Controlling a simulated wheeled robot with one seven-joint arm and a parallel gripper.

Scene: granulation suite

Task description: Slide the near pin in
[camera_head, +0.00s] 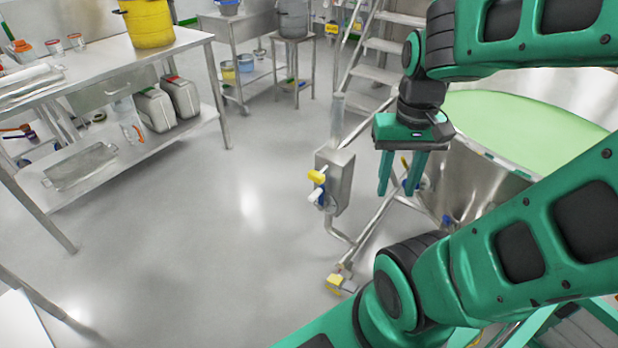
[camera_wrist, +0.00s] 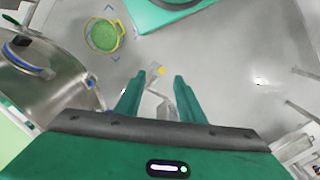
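My gripper (camera_head: 398,190) hangs fingers-down beside the large steel vessel (camera_head: 480,190). Its two fingers are apart with nothing between them; the wrist view shows the same open gap (camera_wrist: 160,80). A steel bracket box (camera_head: 342,180) on the frame left of my gripper carries a yellow handle (camera_head: 317,177) with a white and blue part below it. A yellow piece (camera_head: 340,284) sits low on the frame's near foot. A small yellow piece (camera_wrist: 162,71) shows beyond the fingertips in the wrist view. I cannot tell which of these is the near pin.
A steel bench (camera_head: 190,42) with a yellow bucket (camera_head: 147,22) stands at the left. Steel steps (camera_head: 385,48) rise behind the frame. In the wrist view a green round thing with a yellow rim (camera_wrist: 103,36) lies at upper left. The middle floor (camera_head: 220,220) is clear.

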